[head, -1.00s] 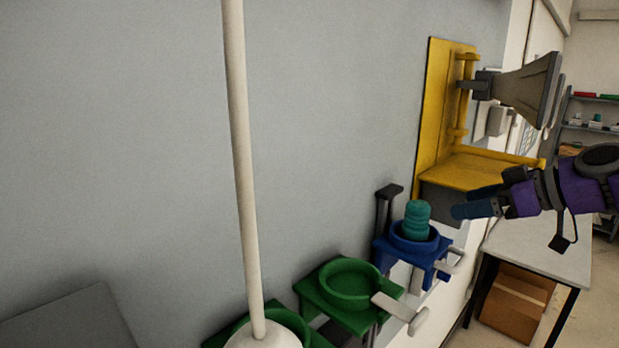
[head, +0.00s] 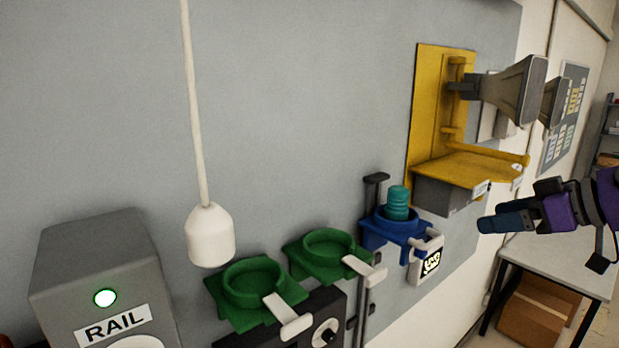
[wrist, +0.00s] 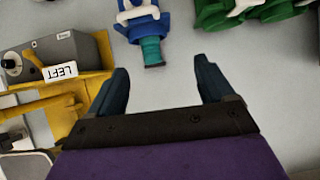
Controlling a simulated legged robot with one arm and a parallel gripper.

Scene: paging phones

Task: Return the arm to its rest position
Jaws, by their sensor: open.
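My gripper (head: 484,222) is at the right of the head view, in front of the wall panel and to the right of the blue holder. In the wrist view its two dark blue fingers (wrist: 160,88) stand wide apart with nothing between them. A teal ribbed piece (head: 397,203) sits upright in the blue holder (head: 377,240); in the wrist view the teal piece (wrist: 152,50) shows beyond the fingers, apart from them. My purple arm reaches in from the right edge.
Two green ring holders (head: 250,290) are empty. A yellow bracket (head: 430,120) carries grey horns (head: 522,90). A white pull (head: 210,236) hangs from a cord. A grey RAIL box (head: 95,265) shows a lit green lamp. A table (head: 560,262) with a cardboard box under it stands right.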

